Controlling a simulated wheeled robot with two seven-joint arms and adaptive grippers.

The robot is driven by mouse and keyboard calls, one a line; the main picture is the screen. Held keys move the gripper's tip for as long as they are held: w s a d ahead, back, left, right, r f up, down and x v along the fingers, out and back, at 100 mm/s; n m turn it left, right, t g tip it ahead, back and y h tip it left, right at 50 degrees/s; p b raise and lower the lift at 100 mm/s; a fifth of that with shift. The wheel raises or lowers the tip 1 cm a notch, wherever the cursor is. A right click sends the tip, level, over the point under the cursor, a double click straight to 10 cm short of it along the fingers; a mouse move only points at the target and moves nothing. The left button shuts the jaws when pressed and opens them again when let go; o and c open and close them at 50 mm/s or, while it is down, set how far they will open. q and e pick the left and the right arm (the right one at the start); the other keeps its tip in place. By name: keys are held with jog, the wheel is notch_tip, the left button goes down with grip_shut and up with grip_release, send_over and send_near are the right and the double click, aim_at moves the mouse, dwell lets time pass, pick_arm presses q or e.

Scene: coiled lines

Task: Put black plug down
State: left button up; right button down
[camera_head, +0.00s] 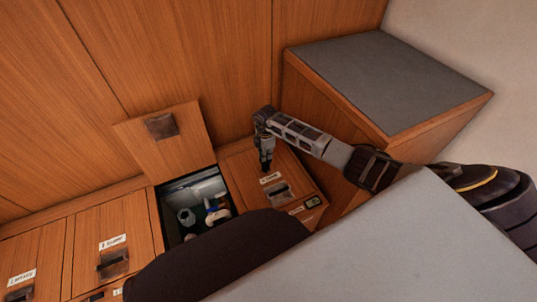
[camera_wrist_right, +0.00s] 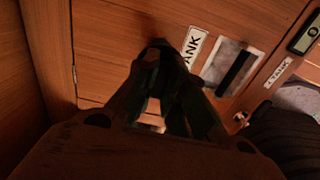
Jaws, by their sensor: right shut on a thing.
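My right gripper (camera_head: 266,163) reaches in from the right and points down over the closed wooden lid marked "TANK" (camera_head: 258,195). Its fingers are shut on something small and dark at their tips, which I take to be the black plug. In the right wrist view the fingers of my right gripper (camera_wrist_right: 157,50) come together just above the wood, beside the "TANK" label. The plug itself is dark and mostly hidden there, and I cannot tell whether it touches the lid. My left gripper does not show.
Left of the closed lid is an open locker (camera_head: 168,235) with white, blue and orange items inside; its raised lid (camera_head: 150,140) leans back. Other closed labelled lids (camera_head: 120,225) lie further left. A grey-topped wooden box (camera_head: 390,80) stands behind my right arm.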

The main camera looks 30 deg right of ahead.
jog(key=shift+a, duration=0.1)
jog(key=shift+f, duration=0.1)
dwell(0.3)
jog(key=c, duration=1.5)
grip_release()
jog(key=shift+r, duration=0.2)
